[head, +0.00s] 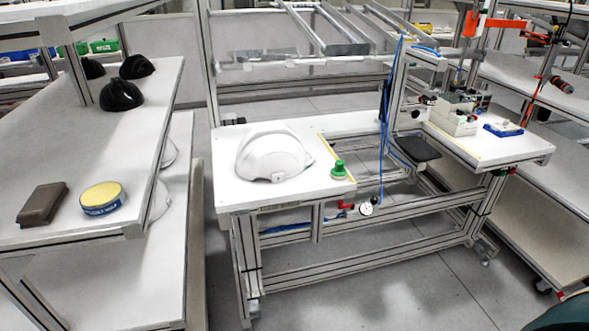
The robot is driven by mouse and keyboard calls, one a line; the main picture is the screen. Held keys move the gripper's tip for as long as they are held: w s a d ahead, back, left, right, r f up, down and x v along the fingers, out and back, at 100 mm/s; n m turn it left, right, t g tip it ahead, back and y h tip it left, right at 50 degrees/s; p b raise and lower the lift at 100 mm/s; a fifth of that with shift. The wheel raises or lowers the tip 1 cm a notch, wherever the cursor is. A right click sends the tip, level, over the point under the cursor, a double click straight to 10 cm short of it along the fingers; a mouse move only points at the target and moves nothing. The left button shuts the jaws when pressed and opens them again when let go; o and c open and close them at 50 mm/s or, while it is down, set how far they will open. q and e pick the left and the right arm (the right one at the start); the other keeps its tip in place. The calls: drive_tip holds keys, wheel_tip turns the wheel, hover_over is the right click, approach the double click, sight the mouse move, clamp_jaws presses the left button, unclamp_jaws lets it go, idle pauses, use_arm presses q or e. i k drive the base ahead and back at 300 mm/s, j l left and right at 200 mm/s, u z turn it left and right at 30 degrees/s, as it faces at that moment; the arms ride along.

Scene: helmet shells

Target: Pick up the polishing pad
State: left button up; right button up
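A dark brown rectangular block (41,204), which looks like the polishing pad, lies flat near the front of the left shelf. A round tin (102,198) with a yellow top and a blue lettered side stands just right of it, with a small gap between them. Neither of my grippers is in the head view, and nothing is touching the pad.
The left shelf (120,150) carries several black rounded pieces (122,94) at its back; its middle is clear. Floor (390,295) shows between.

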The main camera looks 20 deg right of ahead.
sight(337, 173)
drive_tip(key=l+u, duration=0.15)
drive_tip(key=u, duration=0.3)
drive_tip(key=i+l+u, duration=0.1)
drive_tip(key=l+u, duration=0.15)
drive_tip(key=u, duration=0.15)
drive_tip(key=l+u, duration=0.25)
drive_tip(key=l, duration=0.3)
drive_tip(key=l+u, duration=0.25)
drive_tip(key=l, duration=0.6)
drive_tip(key=k+l+u, duration=0.1)
drive_tip(key=l, duration=0.3)
drive_tip(key=k+l, duration=0.1)
drive_tip(key=l, duration=0.25)
